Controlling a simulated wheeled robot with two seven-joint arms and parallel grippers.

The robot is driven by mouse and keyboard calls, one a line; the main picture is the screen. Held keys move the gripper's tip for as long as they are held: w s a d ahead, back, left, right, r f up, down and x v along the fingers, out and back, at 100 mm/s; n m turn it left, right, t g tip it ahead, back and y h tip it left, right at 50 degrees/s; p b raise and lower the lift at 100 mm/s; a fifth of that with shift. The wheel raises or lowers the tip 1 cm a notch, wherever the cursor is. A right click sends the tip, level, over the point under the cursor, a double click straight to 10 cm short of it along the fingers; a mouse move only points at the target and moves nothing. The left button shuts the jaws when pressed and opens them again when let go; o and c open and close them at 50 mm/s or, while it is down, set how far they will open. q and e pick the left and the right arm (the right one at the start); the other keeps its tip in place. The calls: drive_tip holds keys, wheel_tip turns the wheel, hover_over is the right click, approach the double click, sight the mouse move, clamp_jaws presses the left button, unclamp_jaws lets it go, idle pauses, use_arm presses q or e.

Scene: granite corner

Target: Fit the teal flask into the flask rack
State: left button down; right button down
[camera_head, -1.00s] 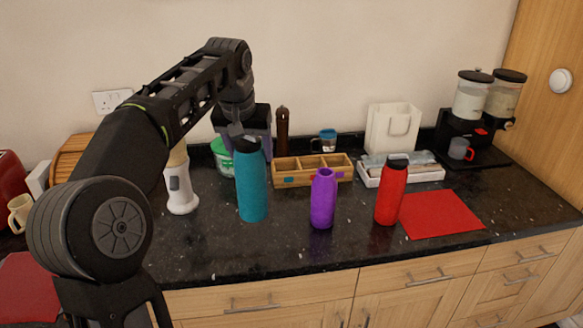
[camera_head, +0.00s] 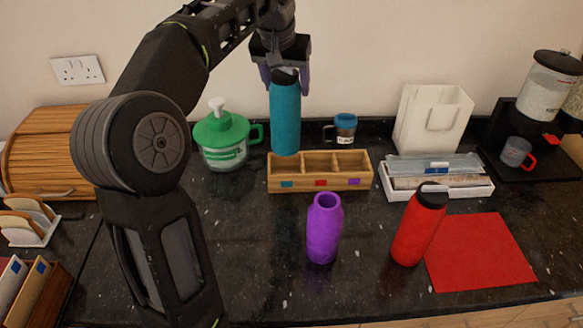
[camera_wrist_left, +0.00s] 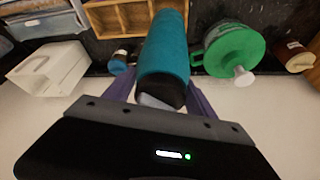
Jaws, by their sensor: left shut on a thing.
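The teal flask (camera_head: 285,118) hangs upright from my left gripper (camera_head: 284,78), whose purple fingers are shut around its dark cap end. The wooden flask rack (camera_head: 320,184) has three compartments in a row, with teal, red and purple marks on its front. The flask's base is at the rear of the left, teal-marked compartment in the head view; I cannot tell whether it is above the rack or behind it. In the left wrist view the flask (camera_wrist_left: 165,45) reaches away from the fingers and overlaps the rack (camera_wrist_left: 108,20). My right gripper is not in view.
A purple flask (camera_head: 323,232) and a tilted red flask (camera_head: 415,232) stand in front of the rack, by a red mat (camera_head: 485,262). A green jug (camera_head: 222,140) is left of the rack. A blue-lidded cup (camera_head: 345,128) stands behind it, and a white tray (camera_head: 450,190) is at right.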

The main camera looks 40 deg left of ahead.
sight(287, 121)
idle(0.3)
use_arm(q)
drive_tip(key=shift+f, duration=3.05)
drive_tip(key=shift+f, duration=1.9)
drive_tip(key=shift+f, duration=0.2)
drive_tip(key=shift+c, duration=1.5)
unclamp_jaws()
